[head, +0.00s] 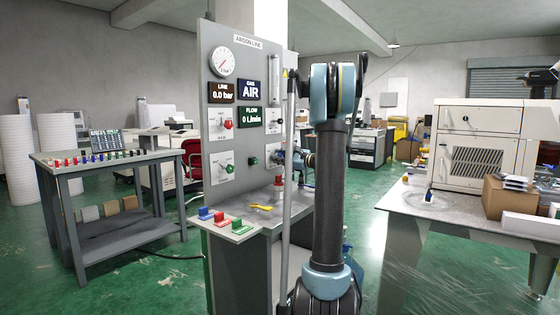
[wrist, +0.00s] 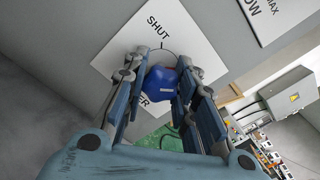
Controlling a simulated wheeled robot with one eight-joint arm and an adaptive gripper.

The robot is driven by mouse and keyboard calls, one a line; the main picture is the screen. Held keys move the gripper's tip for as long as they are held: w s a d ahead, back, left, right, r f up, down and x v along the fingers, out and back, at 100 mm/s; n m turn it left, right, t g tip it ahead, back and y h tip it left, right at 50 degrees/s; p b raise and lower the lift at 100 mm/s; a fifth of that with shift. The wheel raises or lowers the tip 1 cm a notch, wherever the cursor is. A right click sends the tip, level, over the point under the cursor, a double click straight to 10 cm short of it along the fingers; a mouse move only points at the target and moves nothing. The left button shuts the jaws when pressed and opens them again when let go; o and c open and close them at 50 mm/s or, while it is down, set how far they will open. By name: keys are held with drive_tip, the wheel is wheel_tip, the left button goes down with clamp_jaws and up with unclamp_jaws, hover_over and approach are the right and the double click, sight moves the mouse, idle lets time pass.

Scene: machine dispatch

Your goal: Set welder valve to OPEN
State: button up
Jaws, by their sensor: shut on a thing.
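The welder valve's blue handle (wrist: 165,92) sits between my fingers in the wrist view. It is mounted on a white plate (wrist: 200,45) with "SHUT" printed at one side and a partly hidden word ending in "ER". My gripper (wrist: 162,70) is shut on the blue handle, close to the plate. The "OPEN" mark is not visible, and my fingers cover part of the plate. In the head view my gripper (head: 299,159) reaches the right side of the grey panel (head: 212,75), where my arm hides much of it.
The panel, labelled "ARGON LINE", has a round gauge (head: 222,62), displays reading 0.0 bar, AIR and 0 L/min, and red valve handles (head: 227,124). A shelf (head: 218,229) below holds coloured pieces and a yellow tool (head: 261,207). A workbench (head: 440,208) stands at right.

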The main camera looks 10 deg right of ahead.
drive_tip(key=shift+f, duration=0.15)
drive_tip(key=o, duration=1.1)
drive_tip(key=v, duration=1.2)
